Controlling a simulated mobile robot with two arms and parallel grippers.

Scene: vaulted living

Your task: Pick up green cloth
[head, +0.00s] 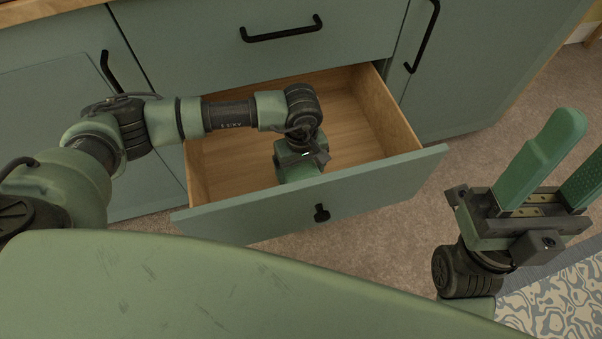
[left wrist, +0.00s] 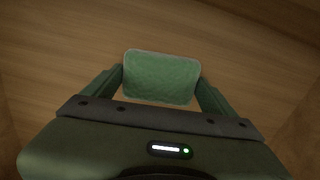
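The green cloth (left wrist: 162,77) is a small, folded-looking rectangle with a paler edge, lying on the wooden bottom of the open drawer (head: 235,165). In the left wrist view it sits between the fingertips of my left gripper (left wrist: 161,84), one finger on each side. The fingers are spread wide; whether they touch the cloth's sides is hard to see. In the head view my left gripper (head: 300,172) reaches down into the drawer, and its fingers and the cloth are hidden there. My right gripper (head: 585,145) is open and empty, outside the drawer at the right.
The drawer's green front panel (head: 395,180) with a black handle (head: 321,212) stands between my body and the drawer inside. Green cabinets surround it, with a closed drawer above. Carpet (head: 510,140) and a patterned rug (head: 565,300) lie at the right.

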